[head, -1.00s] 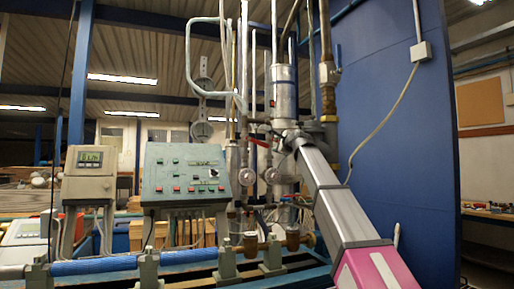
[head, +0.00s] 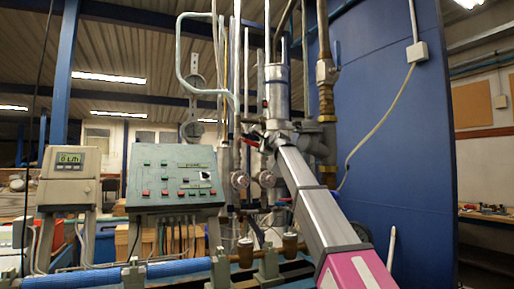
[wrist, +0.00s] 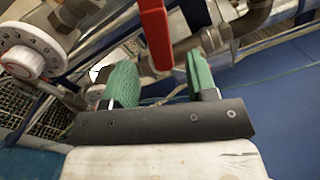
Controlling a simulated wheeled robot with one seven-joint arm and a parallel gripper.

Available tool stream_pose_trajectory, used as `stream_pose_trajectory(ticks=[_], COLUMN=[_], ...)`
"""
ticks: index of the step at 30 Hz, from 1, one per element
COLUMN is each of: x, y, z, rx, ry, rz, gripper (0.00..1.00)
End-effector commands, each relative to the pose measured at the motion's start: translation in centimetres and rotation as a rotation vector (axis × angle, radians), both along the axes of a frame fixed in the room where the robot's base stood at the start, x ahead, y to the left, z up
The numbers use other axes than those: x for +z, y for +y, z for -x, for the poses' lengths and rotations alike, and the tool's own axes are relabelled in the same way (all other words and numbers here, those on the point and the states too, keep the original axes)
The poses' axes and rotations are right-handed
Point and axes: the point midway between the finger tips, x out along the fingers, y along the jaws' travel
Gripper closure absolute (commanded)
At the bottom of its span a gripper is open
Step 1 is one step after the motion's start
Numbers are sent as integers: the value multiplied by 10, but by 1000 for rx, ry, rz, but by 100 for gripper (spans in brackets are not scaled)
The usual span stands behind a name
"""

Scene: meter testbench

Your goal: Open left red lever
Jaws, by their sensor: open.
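A red lever (wrist: 155,32) shows in the wrist view, coming in from the top edge. Its free end lies in the gap between the fingertips of my gripper (wrist: 160,63). The green fingers are apart, one on each side of the lever's end, and I cannot tell whether either touches it. In the head view my gripper (head: 268,137) is among the pipes at the end of my grey arm, small and partly hidden. A small red piece (head: 250,142) shows beside it, too small to identify surely.
A dial with numbers (wrist: 27,48) and metal pipes crowd the left of the wrist view. In the head view a control box (head: 175,180) and a grey meter (head: 70,178) stand left of the pipes. A blue wall (head: 395,150) stands to the right.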

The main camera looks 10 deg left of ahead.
Motion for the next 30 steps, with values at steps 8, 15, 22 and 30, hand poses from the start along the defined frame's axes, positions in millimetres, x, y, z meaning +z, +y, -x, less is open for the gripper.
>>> stream_pose_trajectory(ticks=[8, 15, 22, 30], x=[1, 0, 0, 0], y=[25, 28, 28, 28], z=[-37, -41, -41, -42], rx=[1, 0, 0, 0], ry=[0, 0, -1, 3], rz=[0, 0, -1, -5], gripper=[48, 48, 87, 100])
